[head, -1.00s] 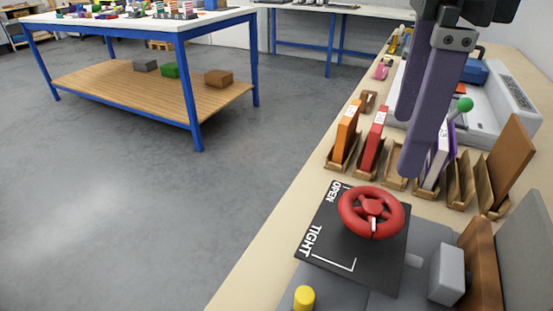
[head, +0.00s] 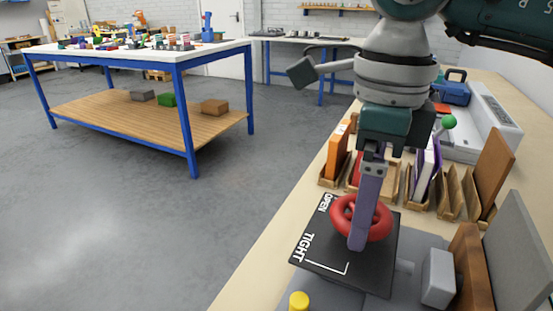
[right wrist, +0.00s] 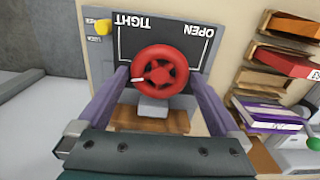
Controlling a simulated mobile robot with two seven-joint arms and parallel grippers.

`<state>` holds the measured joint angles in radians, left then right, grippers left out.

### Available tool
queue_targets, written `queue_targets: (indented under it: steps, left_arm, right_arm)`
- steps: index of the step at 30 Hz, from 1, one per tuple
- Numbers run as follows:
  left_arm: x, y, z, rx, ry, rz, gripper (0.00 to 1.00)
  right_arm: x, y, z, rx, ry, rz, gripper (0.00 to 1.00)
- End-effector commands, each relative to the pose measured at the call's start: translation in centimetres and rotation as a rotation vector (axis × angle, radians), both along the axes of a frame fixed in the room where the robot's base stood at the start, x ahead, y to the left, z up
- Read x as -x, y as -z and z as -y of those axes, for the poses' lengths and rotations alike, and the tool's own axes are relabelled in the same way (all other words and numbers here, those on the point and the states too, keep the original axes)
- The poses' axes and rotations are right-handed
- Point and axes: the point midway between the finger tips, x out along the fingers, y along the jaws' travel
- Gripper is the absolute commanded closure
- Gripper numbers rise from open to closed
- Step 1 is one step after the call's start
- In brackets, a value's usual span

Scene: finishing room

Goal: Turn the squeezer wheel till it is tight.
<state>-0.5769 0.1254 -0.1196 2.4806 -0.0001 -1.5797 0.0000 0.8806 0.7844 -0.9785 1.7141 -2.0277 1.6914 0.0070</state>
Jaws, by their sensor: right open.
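The red squeezer wheel (head: 342,216) sits on a black plate (head: 320,262) printed OPEN and TIGHT. In the right wrist view the wheel (right wrist: 160,73) shows whole, with a white mark (right wrist: 138,79) pointing left, toward the TIGHT side. My right gripper (head: 361,240) is over the wheel, and its near finger covers part of the wheel in the head view. In the right wrist view my right gripper (right wrist: 158,76) is open, one finger on each side of the wheel. I cannot tell whether the fingers touch the rim. My left gripper is out of view.
Book holders with an orange book (head: 338,150) and others stand just beyond the plate. A yellow knob (head: 299,301) is at its near side. A grey block (head: 438,278) and upright boards (head: 520,248) stand to the right. Open floor lies left of the bench.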

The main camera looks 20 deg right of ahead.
Motion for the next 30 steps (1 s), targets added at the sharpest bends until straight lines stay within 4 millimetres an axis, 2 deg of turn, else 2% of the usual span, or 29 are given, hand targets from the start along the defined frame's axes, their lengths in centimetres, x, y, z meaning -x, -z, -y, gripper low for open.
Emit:
queue_targets:
  steps: [7,23,26,30]
  left_arm:
    - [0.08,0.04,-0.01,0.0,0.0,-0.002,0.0]
    - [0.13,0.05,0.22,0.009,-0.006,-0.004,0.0]
    - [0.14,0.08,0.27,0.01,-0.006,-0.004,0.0]
    - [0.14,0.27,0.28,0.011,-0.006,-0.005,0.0]
  right_arm:
    - [0.01,0.08,-0.01,0.001,-0.001,-0.001,0.02]
    - [0.0,0.03,-0.01,0.0,-0.001,0.0,0.62]
    - [0.0,0.03,-0.01,0.0,0.01,0.0,0.64]
    - [0.01,0.05,-0.04,0.0,0.12,0.0,0.64]
